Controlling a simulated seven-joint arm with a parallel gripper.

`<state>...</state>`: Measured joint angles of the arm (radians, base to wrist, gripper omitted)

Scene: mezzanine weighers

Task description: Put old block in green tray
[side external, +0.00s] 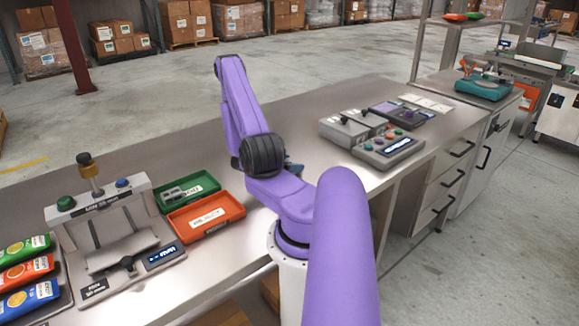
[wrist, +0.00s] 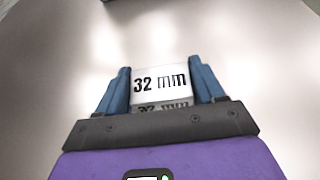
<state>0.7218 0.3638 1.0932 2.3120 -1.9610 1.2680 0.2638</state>
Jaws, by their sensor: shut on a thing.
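My gripper (wrist: 161,72) has two blue fingers shut on a pale metal block (wrist: 160,86) marked "32 mm" in the wrist view. A second, dimmer "32 mm" marking shows just below the first. In the side view my gripper is mostly hidden behind my arm, with only a blue bit of it (side external: 294,168) showing, and the block cannot be seen there. The green tray (side external: 212,177) is on the bench to the left of my arm, with a grey item and a label in it. Nothing marks the held block as old.
An orange tray (side external: 237,213) touches the green tray's near side. A weigher (side external: 105,215) and coloured packets (side external: 27,270) stand further left. Grey control boxes (side external: 388,148) stand to the right. The bench (side external: 300,125) between is bare.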

